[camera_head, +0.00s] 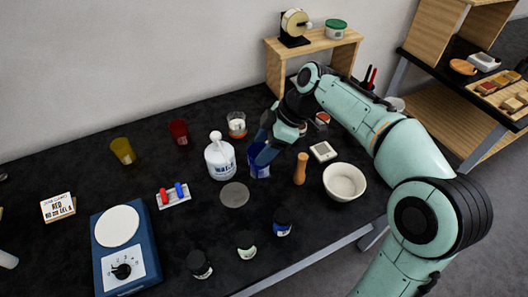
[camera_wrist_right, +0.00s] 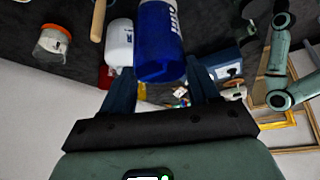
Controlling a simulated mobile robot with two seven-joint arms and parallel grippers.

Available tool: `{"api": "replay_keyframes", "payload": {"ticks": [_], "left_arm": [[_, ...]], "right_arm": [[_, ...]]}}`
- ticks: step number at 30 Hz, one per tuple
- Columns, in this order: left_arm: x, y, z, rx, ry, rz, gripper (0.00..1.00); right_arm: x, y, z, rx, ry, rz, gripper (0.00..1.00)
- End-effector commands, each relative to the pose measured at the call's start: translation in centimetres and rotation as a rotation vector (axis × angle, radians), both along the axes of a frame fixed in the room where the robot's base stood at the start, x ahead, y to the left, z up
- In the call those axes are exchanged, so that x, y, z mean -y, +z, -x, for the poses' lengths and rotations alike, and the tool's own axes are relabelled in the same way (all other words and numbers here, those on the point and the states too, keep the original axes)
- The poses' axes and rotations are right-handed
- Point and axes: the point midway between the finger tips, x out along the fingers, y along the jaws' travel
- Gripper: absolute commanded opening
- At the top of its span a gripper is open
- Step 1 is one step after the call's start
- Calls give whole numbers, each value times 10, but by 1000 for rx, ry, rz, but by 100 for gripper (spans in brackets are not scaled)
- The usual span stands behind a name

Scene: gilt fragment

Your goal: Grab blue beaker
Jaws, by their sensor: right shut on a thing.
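The blue beaker (camera_head: 259,162) is near the middle of the black table, just right of a white bottle (camera_head: 220,160). My right gripper (camera_head: 265,149) reaches it from the upper right and is shut on it. In the right wrist view the blue beaker (camera_wrist_right: 160,42), with white lettering, sits between the two dark blue fingers of my right gripper (camera_wrist_right: 163,82). I cannot tell whether its base touches the table. The fingers and hand hide part of it in the head view. My left gripper is in neither view.
A clear beaker with orange contents (camera_head: 236,125) stands behind the blue one. A wooden pestle (camera_head: 300,168) and a white bowl (camera_head: 344,182) are to the right. A grey disc (camera_head: 234,194) lies in front. Red (camera_head: 180,132) and yellow (camera_head: 122,150) beakers stand further left.

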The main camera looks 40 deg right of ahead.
Motion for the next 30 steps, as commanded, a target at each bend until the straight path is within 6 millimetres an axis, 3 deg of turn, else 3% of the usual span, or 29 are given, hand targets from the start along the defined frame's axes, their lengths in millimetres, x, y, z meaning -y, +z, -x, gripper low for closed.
{"api": "replay_keyframes", "payload": {"ticks": [12, 30], "left_arm": [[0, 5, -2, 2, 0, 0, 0], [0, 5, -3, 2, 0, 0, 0]], "right_arm": [[0, 26, 0, 1, 2, 1, 12], [0, 30, 0, 0, 1, 0, 12]]}}
